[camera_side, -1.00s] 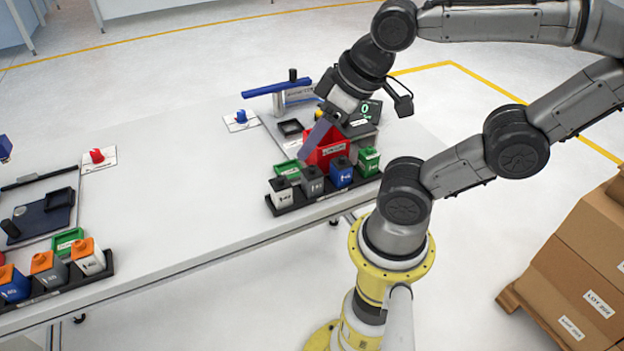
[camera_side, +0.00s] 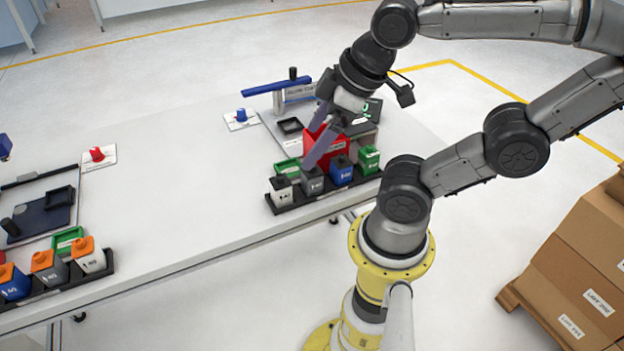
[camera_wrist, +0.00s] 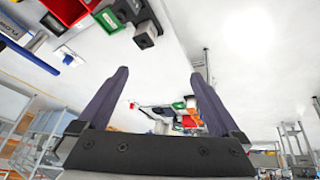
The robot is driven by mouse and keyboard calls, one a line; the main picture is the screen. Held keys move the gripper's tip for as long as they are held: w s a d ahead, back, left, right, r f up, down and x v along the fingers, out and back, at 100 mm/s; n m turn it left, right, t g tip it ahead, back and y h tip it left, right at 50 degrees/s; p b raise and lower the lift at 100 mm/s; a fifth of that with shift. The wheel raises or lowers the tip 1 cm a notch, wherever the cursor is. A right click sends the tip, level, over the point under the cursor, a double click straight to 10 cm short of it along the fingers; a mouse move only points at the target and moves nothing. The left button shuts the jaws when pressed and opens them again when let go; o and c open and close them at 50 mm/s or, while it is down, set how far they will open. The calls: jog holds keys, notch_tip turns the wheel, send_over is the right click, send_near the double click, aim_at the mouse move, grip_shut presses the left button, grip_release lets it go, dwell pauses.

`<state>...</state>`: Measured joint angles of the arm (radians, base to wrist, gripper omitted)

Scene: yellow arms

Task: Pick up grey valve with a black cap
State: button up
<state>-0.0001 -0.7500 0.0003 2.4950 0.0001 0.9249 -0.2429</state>
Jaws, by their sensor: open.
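The grey valve with a black cap (camera_side: 312,184) stands upright in the black rack (camera_side: 296,206) near the table's front edge. It is between a white valve with a black cap (camera_side: 281,192) and a blue valve with a dark cap (camera_side: 342,173). My gripper (camera_side: 311,147) is open and empty, tilted above and behind the rack.
A green valve (camera_side: 369,159) stands at the rack's right end. A red bin (camera_side: 326,150) and a green tray (camera_side: 288,168) sit behind the rack, close to my fingers. Another rack with orange-capped valves (camera_side: 48,266) is at left. The table's middle (camera_side: 180,180) is clear.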

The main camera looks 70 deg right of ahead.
jog(key=n, duration=0.5)
jog(key=n+g, duration=0.5)
jog(key=n, duration=0.5)
send_over(312, 178)
jog(key=d, duration=0.2)
jog(key=f, duration=1.4)
jog(key=shift+w+f, duration=0.25)
jog(key=shift+w, duration=0.1)
jog(key=c, duration=1.4)
